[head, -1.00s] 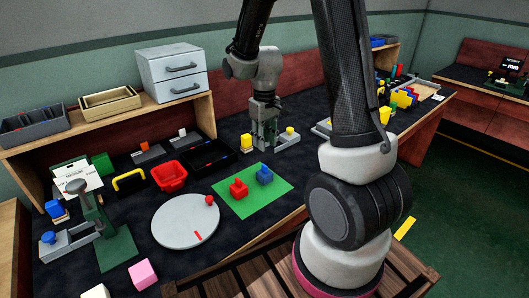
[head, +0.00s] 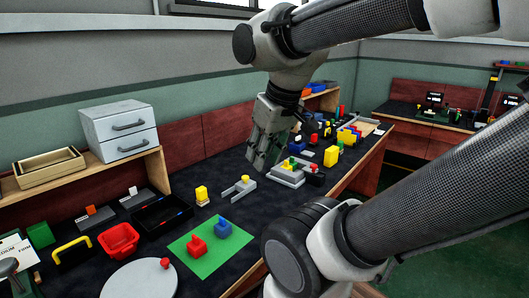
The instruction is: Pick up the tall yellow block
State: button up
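A tall yellow block (head: 331,156) stands upright on the dark bench, right of my gripper. Another upright yellow block (head: 201,194) stands on the bench to the left, beside a grey U-shaped fixture. I cannot tell for sure which one the task names. My gripper (head: 264,164) points down over the bench between the two yellow blocks, apart from both. Its fingers look spread, with nothing seen between them. My arm crosses the upper right of the view.
The grey fixture (head: 237,190) and a grey stand with coloured pieces (head: 290,172) are near my gripper. A green mat (head: 203,262) holds red and blue blocks. A black tray (head: 162,215) and red bin (head: 119,239) stand left. A yellow stepped piece (head: 348,136) is farther right.

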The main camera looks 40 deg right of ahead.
aim_at(332, 154)
jog(key=z, duration=1.55)
jog(key=i+l, duration=1.2)
jog(key=i+l+u, duration=0.15)
jog(key=u, duration=0.25)
jog(key=i+l+u, duration=0.1)
jog(key=u, duration=0.3)
jog(key=l+u, duration=0.25)
jog(key=u, duration=0.15)
jog(key=i+l, duration=0.05)
